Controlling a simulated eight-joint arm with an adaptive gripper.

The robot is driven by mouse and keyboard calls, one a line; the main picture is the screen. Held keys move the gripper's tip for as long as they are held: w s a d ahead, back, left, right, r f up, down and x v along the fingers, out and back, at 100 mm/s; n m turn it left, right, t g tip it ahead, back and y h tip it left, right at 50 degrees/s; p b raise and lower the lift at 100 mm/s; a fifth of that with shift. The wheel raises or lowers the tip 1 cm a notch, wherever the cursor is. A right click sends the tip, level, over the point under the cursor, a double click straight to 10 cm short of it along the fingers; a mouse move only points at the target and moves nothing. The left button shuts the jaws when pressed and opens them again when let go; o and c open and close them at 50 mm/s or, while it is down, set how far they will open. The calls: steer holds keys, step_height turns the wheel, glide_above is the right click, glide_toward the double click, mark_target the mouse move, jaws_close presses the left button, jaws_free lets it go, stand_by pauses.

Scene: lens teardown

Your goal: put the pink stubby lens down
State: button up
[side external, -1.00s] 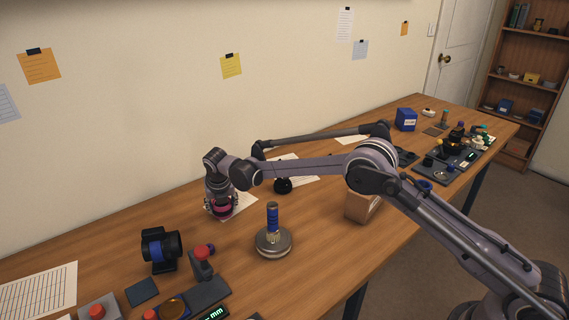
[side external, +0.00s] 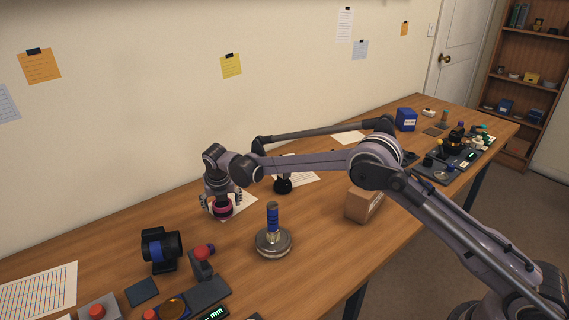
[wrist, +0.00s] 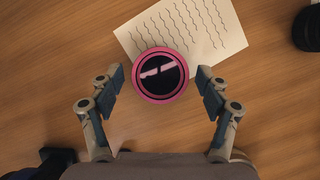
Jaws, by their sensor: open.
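The pink stubby lens (wrist: 160,75) is a short pink-rimmed ring with dark glass. In the wrist view it lies between and slightly beyond my open fingertips, partly over the edge of a lined paper sheet. My gripper (wrist: 160,82) is open, with a gap between each finger pad and the lens. In the side external view the lens (side external: 222,209) shows just below my gripper (side external: 221,200), at the table by the paper.
The paper sheet (wrist: 190,25) lies under and beyond the lens. A blue-banded cylinder on a round metal base (side external: 273,241) stands to the right. A black-and-blue device (side external: 161,249) stands front left. A cardboard box (side external: 364,203) is farther right.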

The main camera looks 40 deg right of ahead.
steer(key=v, duration=1)
steer(key=s+d+r+m+t+y, duration=0.1)
steer(key=s+d+r+m, duration=0.45)
steer(key=s+m, duration=0.2)
steer(key=s+d+r+m, duration=0.5)
steer(key=s+r+m, duration=0.2)
steer(key=s, duration=0.2)
steer(key=s+d+f+m+t, duration=0.1)
steer(key=s+d+f+m, duration=0.1)
steer(key=s+m, duration=0.6)
steer(key=s+d+f+m+t, duration=0.1)
steer(key=s+d+f+m, duration=0.2)
steer(key=s+m, duration=0.6)
steer(key=s, duration=0.2)
steer(key=shift+s+d+f+y, duration=0.15)
steer(key=shift+s+f+y, duration=0.2)
steer(key=shift+y, duration=0.05)
